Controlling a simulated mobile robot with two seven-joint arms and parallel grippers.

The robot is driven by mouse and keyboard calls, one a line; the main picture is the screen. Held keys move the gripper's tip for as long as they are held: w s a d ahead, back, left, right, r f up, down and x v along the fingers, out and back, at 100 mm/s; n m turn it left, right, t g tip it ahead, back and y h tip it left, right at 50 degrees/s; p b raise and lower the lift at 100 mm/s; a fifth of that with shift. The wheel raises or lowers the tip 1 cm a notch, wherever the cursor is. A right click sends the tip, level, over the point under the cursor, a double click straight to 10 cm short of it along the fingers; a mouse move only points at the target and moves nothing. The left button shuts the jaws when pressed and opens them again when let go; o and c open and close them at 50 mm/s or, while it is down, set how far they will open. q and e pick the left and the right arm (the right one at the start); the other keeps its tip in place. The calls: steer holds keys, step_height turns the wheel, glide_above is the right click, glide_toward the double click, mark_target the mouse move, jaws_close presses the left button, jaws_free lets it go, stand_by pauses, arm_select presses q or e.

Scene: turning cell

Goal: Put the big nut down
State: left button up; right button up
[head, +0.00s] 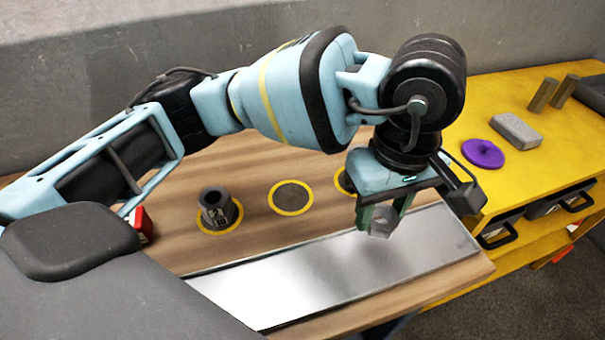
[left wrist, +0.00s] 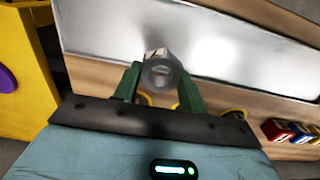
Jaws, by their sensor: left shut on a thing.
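My left gripper (head: 385,215) is shut on the big nut (head: 382,222), a grey metal nut with a round hole. The nut hangs between the fingertips above the metal plate on the wooden bench. In the left wrist view the nut (left wrist: 161,72) sits between the green fingers of the left gripper (left wrist: 158,85), with the bright metal plate (left wrist: 220,50) behind it. How high the nut is above the plate is hard to tell. My right gripper is not in view.
On the wooden bench (head: 255,245) are yellow-ringed dark spots; a dark grey cylindrical part (head: 217,208) stands on the left one, the middle spot (head: 292,197) is empty. A yellow bench (head: 480,110) at right holds a purple disc (head: 483,154) and a grey block (head: 516,131).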

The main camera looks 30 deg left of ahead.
arm_select(q)
steer(key=shift+w, duration=0.1)
steer(key=shift+a, duration=0.2)
steer(key=p, duration=0.2)
glide_above(290, 195)
steer(key=shift+d+f, duration=0.15)
steer(key=shift+f, duration=0.75)
steer(key=shift+a+f, duration=0.2)
steer(key=shift+f, duration=1.35)
